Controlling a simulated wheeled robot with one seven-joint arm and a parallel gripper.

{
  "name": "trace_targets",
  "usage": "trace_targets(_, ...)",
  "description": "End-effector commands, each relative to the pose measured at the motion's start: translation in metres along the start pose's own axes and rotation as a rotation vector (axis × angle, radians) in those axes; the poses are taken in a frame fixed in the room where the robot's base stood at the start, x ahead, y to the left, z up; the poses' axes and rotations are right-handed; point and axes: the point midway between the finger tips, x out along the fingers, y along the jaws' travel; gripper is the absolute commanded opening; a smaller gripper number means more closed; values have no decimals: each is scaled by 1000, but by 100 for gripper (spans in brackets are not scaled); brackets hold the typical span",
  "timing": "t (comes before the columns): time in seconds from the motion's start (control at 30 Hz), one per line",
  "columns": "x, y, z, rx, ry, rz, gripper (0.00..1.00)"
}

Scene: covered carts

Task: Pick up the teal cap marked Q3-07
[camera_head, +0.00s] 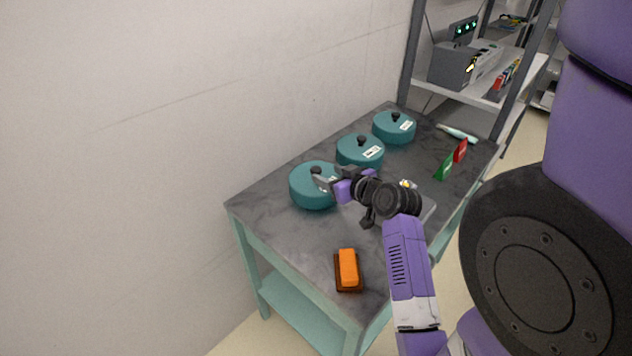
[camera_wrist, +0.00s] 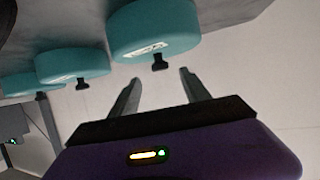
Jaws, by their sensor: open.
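Three teal caps with black knobs stand in a row along the wall side of the table: a near one (camera_head: 308,195), a middle one (camera_head: 349,155) and a far one (camera_head: 384,127). Each bears a small white label; I cannot read which is Q3-07. My gripper (camera_head: 322,180) is at the near cap, partly covering it. In the wrist view, the view is inverted; my open gripper (camera_wrist: 157,83) points at the largest-looking cap (camera_wrist: 135,27), its black knob (camera_wrist: 160,62) lined up between the fingertips, nothing held. The other caps show at left (camera_wrist: 75,62), (camera_wrist: 20,85).
The grey tabletop (camera_head: 285,228) has an orange block on a dark base (camera_head: 348,268) at the front. Green (camera_head: 445,167) and red (camera_head: 460,151) cards and a pale tool (camera_head: 458,133) lie at right. A metal shelf (camera_head: 465,90) stands beyond; the wall (camera_head: 200,100) is close behind the caps.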

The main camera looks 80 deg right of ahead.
Motion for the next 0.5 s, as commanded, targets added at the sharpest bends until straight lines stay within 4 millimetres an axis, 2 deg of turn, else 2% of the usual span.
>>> trace_targets(0.37, 39, 0, -2, 0, -1, -1, 55)
trace_targets(0.5, 59, 0, -1, 1, -1, -1, 55)
